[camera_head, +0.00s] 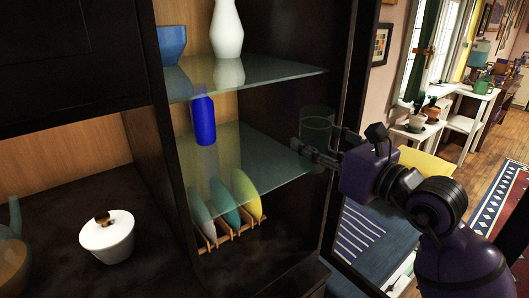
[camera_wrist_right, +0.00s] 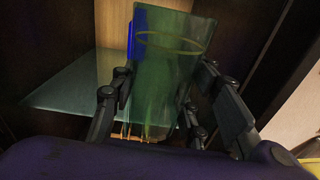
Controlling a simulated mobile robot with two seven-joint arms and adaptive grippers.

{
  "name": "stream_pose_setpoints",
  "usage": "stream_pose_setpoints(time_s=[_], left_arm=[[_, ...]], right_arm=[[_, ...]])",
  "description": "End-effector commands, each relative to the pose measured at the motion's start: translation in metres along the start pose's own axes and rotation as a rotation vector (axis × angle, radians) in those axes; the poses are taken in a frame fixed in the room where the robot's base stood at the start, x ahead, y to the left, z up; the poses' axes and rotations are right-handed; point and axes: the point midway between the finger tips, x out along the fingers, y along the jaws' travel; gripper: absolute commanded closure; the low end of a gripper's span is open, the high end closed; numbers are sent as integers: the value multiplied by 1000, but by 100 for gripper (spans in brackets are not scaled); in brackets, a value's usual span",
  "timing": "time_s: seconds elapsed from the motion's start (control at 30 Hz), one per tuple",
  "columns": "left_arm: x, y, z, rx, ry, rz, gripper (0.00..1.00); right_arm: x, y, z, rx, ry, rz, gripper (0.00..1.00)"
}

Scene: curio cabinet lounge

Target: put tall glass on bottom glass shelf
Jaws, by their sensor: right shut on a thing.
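The tall glass (camera_head: 317,122) is a see-through dark green tumbler with a pale ring near its top. My right gripper (camera_head: 322,150) is shut on it at the cabinet's right front side. The glass looks upright in the head view; its lower part is hard to make out. In the right wrist view the glass (camera_wrist_right: 172,70) stands between the fingers (camera_wrist_right: 157,95). The bottom glass shelf (camera_head: 265,165) lies behind and left of it, and shows in the right wrist view (camera_wrist_right: 75,92). I cannot tell whether the glass touches the shelf. My left gripper is not in view.
A blue bottle (camera_head: 204,121) stands at the shelf's left. The upper glass shelf (camera_head: 285,73) holds a white vase (camera_head: 228,32) and blue bowl (camera_head: 172,44). Below, plates (camera_head: 224,204) stand in a wooden rack. The bottom shelf's middle and right look clear. Dark cabinet posts frame the opening.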

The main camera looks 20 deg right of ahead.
Motion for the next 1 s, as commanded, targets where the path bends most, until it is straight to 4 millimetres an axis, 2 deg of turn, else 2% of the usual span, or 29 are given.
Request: stream_pose_setpoints(time_s=[0.03, 0.23, 0.53, 0.63, 0.87, 1.0], left_arm=[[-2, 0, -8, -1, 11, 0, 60], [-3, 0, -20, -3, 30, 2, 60], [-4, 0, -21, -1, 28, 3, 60], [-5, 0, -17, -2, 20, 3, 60], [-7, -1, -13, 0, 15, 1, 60], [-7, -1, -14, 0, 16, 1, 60]], right_arm=[[14, 1, 8, 0, -10, 3, 93], [68, 1, 8, -1, -9, 3, 93], [134, 2, 7, -3, -7, 2, 93], [134, 0, -14, -1, 1, 0, 93], [133, 0, -33, -2, -2, 0, 93], [133, -1, -54, -1, 0, 1, 93]])
